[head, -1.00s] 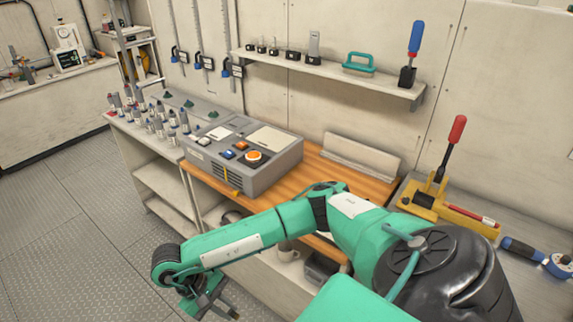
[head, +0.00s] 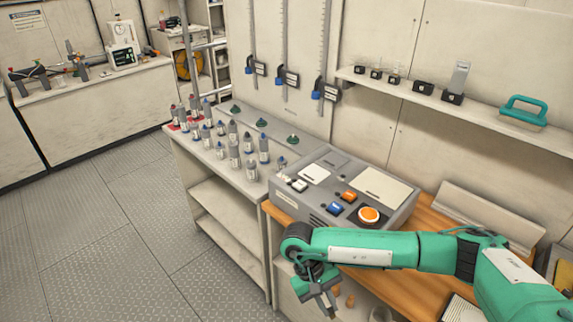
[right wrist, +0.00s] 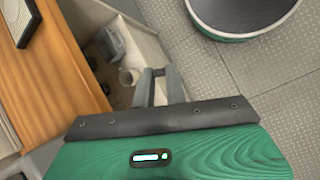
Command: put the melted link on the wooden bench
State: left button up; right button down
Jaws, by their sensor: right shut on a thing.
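The wooden bench (head: 428,222) has an orange-brown top, seen behind and below my right arm in the head view. Its edge also shows at the left of the right wrist view (right wrist: 42,75). My right gripper (head: 328,301) hangs in front of the bench's near side, low in the head view. In the right wrist view its fingers (right wrist: 159,86) are close together, pointing toward the shelf and floor. What they hold is too small to make out; the melted link is not clearly seen anywhere. My left gripper is not in view.
A grey console (head: 350,190) with buttons covers part of the bench. A side counter (head: 205,160) holds several small bottles. The metal floor (head: 130,240) to the left is clear.

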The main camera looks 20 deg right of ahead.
aim_at(424, 281)
jog(key=i+z, duration=0.15)
jog(key=z, duration=0.35)
jog(key=i+j+z, duration=0.15)
jog(key=z, duration=0.3)
jog(key=i+j+z, duration=0.15)
jog(key=z, duration=0.35)
